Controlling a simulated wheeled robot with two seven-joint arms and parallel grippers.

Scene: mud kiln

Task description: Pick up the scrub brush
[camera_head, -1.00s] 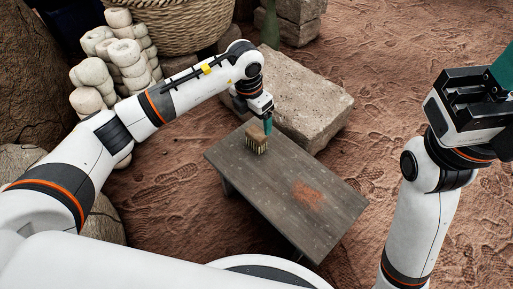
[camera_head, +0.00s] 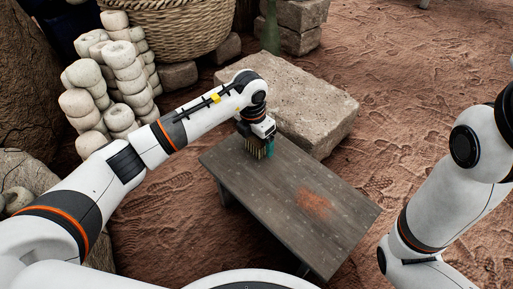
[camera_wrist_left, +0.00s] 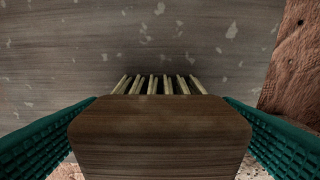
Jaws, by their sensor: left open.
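The scrub brush is a wooden block with pale bristles (camera_head: 254,150), at the far left end of the low grey table (camera_head: 275,213). My left gripper (camera_head: 259,148) is down over it and hides most of its block in the head view. In the left wrist view the brown block (camera_wrist_left: 160,137) sits between the two teal fingers, with its bristles (camera_wrist_left: 157,84) pointing toward the tabletop. The fingers are open, one on each side of the block. I cannot tell whether either touches it. Of my right arm only links show; its gripper is out of view.
A reddish powder patch (camera_head: 314,203) lies on the table. A large stone block (camera_head: 300,105) stands close behind the table. Stacked pale clay pieces (camera_head: 115,80) and a wicker basket (camera_head: 170,28) are at the back left. Open dirt ground lies to the right.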

